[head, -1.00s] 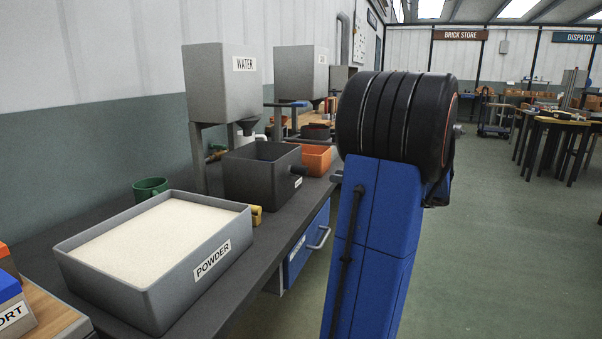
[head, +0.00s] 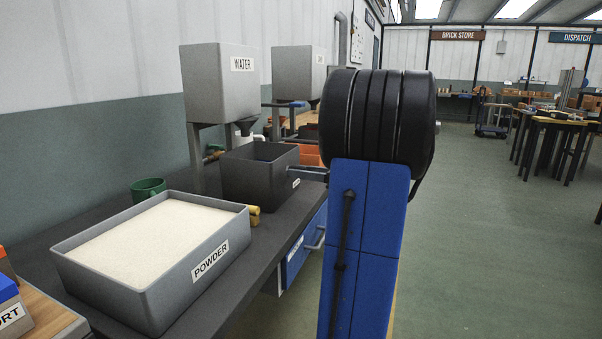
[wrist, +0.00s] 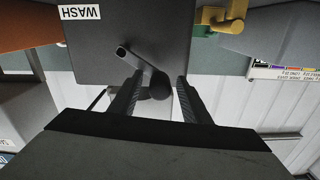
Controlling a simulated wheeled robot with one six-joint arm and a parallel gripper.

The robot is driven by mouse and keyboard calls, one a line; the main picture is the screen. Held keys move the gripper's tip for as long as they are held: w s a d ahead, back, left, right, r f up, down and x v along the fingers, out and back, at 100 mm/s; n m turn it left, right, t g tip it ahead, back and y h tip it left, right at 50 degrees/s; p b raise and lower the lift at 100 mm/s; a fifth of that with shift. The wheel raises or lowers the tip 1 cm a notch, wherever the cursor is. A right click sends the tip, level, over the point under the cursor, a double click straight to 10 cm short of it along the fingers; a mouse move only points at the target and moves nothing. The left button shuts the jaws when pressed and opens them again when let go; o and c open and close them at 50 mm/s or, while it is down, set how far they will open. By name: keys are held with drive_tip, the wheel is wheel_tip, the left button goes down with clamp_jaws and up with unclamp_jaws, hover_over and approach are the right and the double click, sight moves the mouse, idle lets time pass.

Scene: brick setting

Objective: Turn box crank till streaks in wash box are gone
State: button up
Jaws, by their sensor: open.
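The dark grey wash box (head: 245,181) stands on the bench behind the powder tray. Its WASH label shows upside down in the wrist view, on the box's side (wrist: 100,50). The crank (wrist: 138,62) sticks out from that side, with a dark rounded knob at its end. My gripper (wrist: 159,80) is open, with one finger on each side of the crank's knob. I cannot tell whether the fingers touch it. The box's inside looks dark; I cannot make out streaks.
An orange bin (head: 311,155) is beyond, and a green mug (head: 147,188) is near the wall.

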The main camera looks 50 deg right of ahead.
drive_tip(key=shift+w, duration=0.1)
drive_tip(key=shift+c, duration=0.3)
clamp_jaws()
drive_tip(key=shift+r, duration=0.1)
